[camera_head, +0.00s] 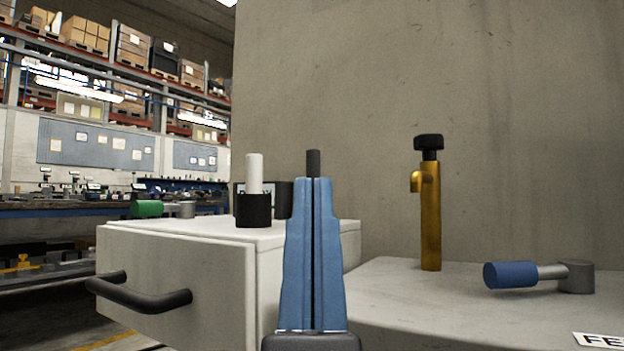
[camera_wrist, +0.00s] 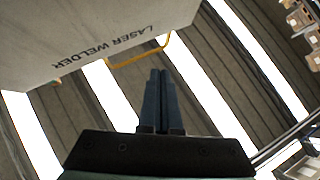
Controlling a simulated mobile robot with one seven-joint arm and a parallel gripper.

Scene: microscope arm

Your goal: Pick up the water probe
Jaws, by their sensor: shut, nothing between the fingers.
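I cannot tell for sure which object is the water probe. A white rod in a black cylindrical base (camera_head: 254,205) stands upright on the white drawer cabinet, left of my gripper. A brass cylinder with a black knob (camera_head: 430,215) stands upright on the grey surface to the right. Blue-handled (camera_head: 511,275) and green-handled (camera_head: 147,209) pieces with grey ends lie on their sides. My gripper (camera_head: 314,182) points upward in the middle of the head view, its blue fingers shut and empty. The fingers (camera_wrist: 160,72) also show closed together in the wrist view, touching none of these pieces.
The white drawer cabinet (camera_head: 215,290) has a dark handle (camera_head: 140,297). A dark box (camera_head: 284,199) and a dark post (camera_head: 313,163) are partly hidden behind my gripper. A concrete wall (camera_head: 420,90) rises behind. A block marked LASER WELDER (camera_wrist: 90,35) shows in the wrist view.

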